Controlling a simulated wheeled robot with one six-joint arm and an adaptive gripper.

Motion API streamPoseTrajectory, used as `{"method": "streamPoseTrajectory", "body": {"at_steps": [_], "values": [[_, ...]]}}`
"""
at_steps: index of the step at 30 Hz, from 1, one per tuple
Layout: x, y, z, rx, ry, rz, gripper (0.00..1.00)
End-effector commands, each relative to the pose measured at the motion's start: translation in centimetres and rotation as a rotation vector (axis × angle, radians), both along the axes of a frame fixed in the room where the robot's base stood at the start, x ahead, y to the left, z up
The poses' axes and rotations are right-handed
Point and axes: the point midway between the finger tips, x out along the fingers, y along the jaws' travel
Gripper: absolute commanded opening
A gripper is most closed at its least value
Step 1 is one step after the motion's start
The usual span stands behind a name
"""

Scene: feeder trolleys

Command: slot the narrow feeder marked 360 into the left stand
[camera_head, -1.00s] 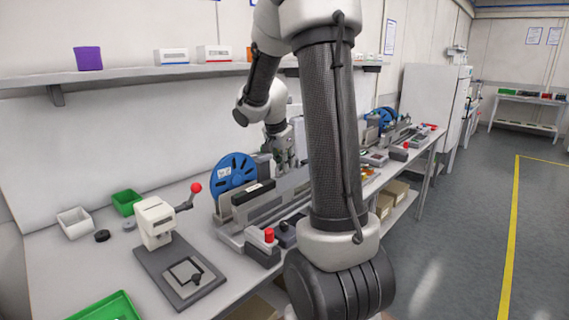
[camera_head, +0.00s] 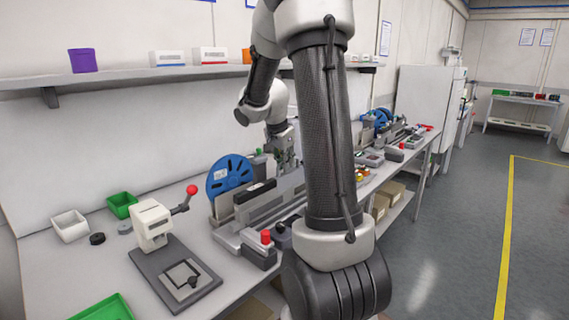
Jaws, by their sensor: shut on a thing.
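The nearer, left stand (camera_head: 226,240) is a grey slotted base on the bench. A blue reel (camera_head: 230,172) and a feeder with a dark top and pale label (camera_head: 255,191) stand in it. My gripper (camera_head: 285,158) is behind the stand's far end, partly hidden by my own arm. It is shut on a thin grey feeder, of which little shows. I cannot read a 360 mark or tell whether its lower edge touches the stand.
A hand press with a red-knobbed lever (camera_head: 155,222) stands in front left of the stand. A red button box (camera_head: 262,245) is at the stand's near side. Another stand with a blue reel (camera_head: 375,121) is farther along the bench. A shelf (camera_head: 120,79) runs above.

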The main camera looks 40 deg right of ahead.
Motion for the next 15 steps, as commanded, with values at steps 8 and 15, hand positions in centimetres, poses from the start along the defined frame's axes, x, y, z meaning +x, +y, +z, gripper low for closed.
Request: {"method": "streamPoseTrajectory", "body": {"at_steps": [8,15], "values": [[0.10,-0.11,0.14,-0.002,-0.003,0.001,0.14],[0.06,-0.09,0.07,-0.001,-0.001,0.000,0.36]]}}
